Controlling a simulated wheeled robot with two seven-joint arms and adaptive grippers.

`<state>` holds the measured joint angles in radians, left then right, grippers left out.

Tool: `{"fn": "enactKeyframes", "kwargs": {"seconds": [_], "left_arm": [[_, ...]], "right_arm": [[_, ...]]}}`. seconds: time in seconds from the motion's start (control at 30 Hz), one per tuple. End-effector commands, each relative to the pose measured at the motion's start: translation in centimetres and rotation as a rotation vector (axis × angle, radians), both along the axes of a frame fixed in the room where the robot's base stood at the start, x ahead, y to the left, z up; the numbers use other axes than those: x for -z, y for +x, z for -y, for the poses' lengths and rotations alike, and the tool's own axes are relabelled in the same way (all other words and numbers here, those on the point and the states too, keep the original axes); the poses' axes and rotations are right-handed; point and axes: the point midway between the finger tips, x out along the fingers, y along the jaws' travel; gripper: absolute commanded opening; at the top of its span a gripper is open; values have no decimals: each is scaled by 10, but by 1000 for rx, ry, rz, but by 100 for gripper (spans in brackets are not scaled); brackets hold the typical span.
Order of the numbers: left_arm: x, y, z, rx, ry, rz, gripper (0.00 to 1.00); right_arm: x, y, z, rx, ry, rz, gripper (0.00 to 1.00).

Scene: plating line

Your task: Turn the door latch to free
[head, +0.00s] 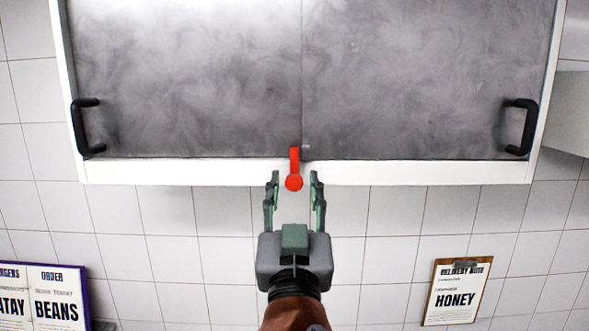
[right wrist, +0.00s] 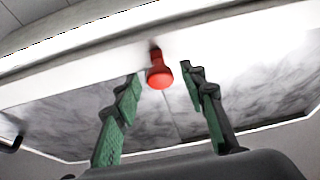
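The red door latch (head: 294,170) is on the cabinet's white lower frame, at the seam between the two grey doors. Its round end is at the bottom and its arm points up over the door edge. The latch also shows in the right wrist view (right wrist: 159,74), near the middle between the fingers. My right gripper (head: 294,176) is open just below the latch, with one finger to each side; it also shows in the right wrist view (right wrist: 161,72). I cannot tell whether either finger touches the latch. My left gripper is not in view.
The left door (head: 185,80) and right door (head: 425,80) are shut, with black handles (head: 82,128) and (head: 527,128) at their outer sides. An order board (head: 50,298) and a honey clipboard (head: 456,292) are low on the tiled wall.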

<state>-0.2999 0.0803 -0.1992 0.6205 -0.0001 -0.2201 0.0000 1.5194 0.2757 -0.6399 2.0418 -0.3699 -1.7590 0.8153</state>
Motion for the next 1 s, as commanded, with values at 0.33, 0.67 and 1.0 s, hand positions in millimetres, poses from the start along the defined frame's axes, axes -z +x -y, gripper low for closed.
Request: {"fn": "enactKeyframes", "kwargs": {"seconds": [0.33, 0.67, 1.0], "left_arm": [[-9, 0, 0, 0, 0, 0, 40], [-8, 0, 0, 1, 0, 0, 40], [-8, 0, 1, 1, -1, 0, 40]], "right_arm": [[-5, 15, 0, -2, 0, 0, 38], [-5, 14, 0, -2, -1, 0, 24], [-5, 14, 0, -2, -1, 0, 1]]}}
